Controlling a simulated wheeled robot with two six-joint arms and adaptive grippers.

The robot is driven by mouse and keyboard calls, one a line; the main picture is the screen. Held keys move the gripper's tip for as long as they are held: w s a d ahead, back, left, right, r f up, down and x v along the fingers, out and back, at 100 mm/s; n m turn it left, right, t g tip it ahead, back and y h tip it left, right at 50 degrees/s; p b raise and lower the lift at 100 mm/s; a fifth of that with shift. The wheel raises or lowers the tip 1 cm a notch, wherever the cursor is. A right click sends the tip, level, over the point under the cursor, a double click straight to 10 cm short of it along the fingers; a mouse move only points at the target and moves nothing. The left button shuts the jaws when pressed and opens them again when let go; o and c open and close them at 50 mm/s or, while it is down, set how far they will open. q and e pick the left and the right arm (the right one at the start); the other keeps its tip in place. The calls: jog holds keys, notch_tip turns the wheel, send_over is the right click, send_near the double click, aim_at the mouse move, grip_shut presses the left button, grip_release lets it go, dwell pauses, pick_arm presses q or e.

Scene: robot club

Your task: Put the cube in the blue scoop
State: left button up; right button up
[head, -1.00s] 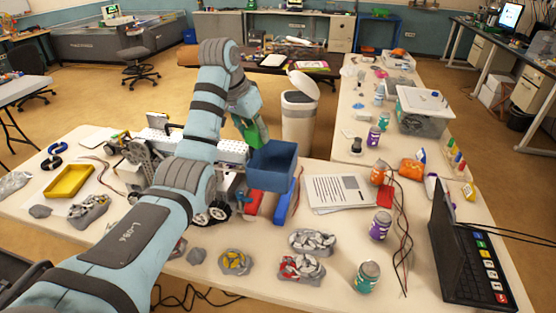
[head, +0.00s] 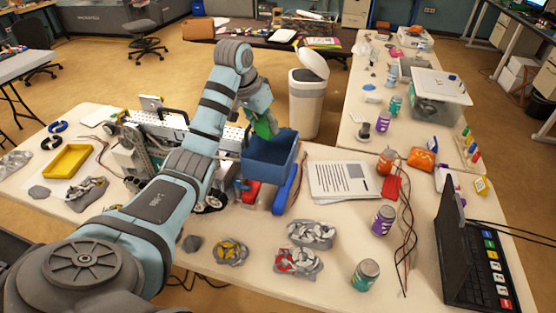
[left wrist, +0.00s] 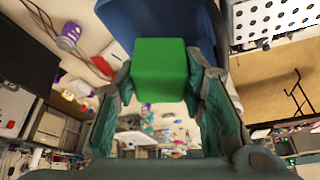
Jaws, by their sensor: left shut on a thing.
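The green cube (head: 265,127) is held in my left gripper (head: 262,120), which is shut on it. The cube (left wrist: 161,70) also shows between the two fingers (left wrist: 161,85) in the left wrist view. The blue scoop (head: 270,165) is an open box-shaped bucket on a robot vehicle on the table, its opening facing up. In the head view the cube is at the scoop's back left rim, partly over its opening; I cannot tell if they touch. In the left wrist view the scoop (left wrist: 150,20) fills the area behind the cube. My right gripper is not in view.
The vehicle's white beam (head: 232,137) lies left of the scoop. A printed sheet (head: 338,181) lies right of it. A white bin (head: 307,100) stands behind.

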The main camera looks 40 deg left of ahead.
aim_at(269, 133)
pick_arm(q)
jog(key=x, duration=0.4)
jog(key=shift+a+f, duration=0.25)
jog(key=shift+f, duration=0.05)
jog(key=f, duration=0.2)
jog(key=s+f, duration=0.1)
jog(key=f, duration=0.1)
jog(key=shift+s+d, duration=0.1)
jog(key=shift+d, duration=0.05)
jog(key=f, duration=0.5)
jog(key=shift+w+f, duration=0.25)
jog(key=shift+w, duration=0.1)
jog(key=shift+s, duration=0.1)
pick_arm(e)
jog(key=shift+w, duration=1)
pick_arm(q)
jog(key=o, duration=1)
jog(key=shift+c, duration=0.2)
jog(key=v, duration=1.2)
jog(key=shift+b, duration=0.35)
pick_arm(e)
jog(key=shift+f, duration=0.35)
